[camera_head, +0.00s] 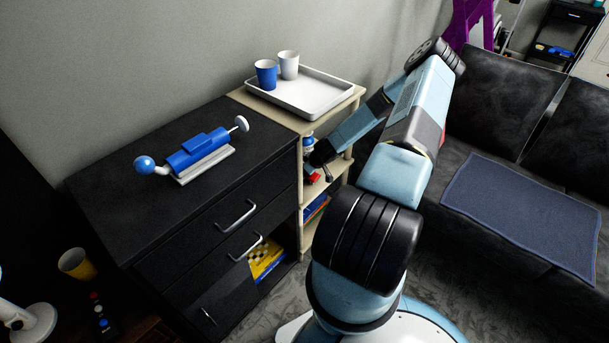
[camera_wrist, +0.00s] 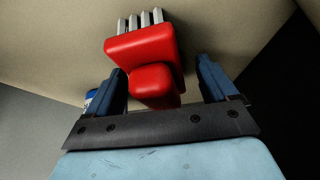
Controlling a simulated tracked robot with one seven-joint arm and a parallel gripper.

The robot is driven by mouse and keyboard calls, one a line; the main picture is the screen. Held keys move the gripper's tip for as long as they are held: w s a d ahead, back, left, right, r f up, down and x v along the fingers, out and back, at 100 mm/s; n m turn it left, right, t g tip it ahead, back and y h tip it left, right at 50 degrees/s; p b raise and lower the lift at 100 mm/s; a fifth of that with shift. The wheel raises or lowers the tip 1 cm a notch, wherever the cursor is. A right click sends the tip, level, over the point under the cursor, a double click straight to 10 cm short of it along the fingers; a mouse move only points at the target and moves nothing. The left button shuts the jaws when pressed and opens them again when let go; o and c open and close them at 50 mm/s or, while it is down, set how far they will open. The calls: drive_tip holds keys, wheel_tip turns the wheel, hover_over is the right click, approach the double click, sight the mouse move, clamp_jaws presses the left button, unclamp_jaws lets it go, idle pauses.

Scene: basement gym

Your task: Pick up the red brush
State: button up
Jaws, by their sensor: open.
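The red brush (camera_wrist: 140,46) is in the middle of the wrist view, with its pale bristles pointing away from me and its rounded handle end toward me. My gripper (camera_wrist: 162,70) is open, with one blue finger on each side of the handle end. There is a visible gap at the right finger; at the left finger I cannot tell whether it touches. In the head view the brush (camera_head: 313,177) is a small red patch on the middle level of the light wood shelf (camera_head: 305,220), mostly hidden by my gripper (camera_head: 323,170).
A blue and white container (camera_head: 308,142) stands close behind the brush; it also shows at the left in the wrist view (camera_wrist: 90,98). A white tray (camera_head: 325,107) with two cups is on the shelf's top. A black drawer cabinet (camera_head: 105,205) adjoins at left, a dark sofa (camera_head: 500,90) at right.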

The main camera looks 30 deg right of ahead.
drive_tip(key=shift+w+f, duration=0.1)
drive_tip(key=shift+f, duration=0.05)
drive_tip(key=c, duration=1.3)
drive_tip(key=shift+o, duration=0.2)
drive_tip(key=shift+r, duration=0.5)
wheel_tip(320, 180, up, 2)
drive_tip(key=shift+r, duration=0.1)
drive_tip(key=s+r, duration=0.2)
drive_tip(key=r, duration=0.1)
drive_tip(key=s+r, duration=0.3)
drive_tip(key=shift+d, duration=0.1)
drive_tip(key=s+r, duration=0.3)
drive_tip(key=s, duration=0.6)
drive_tip(key=shift+r, duration=0.4)
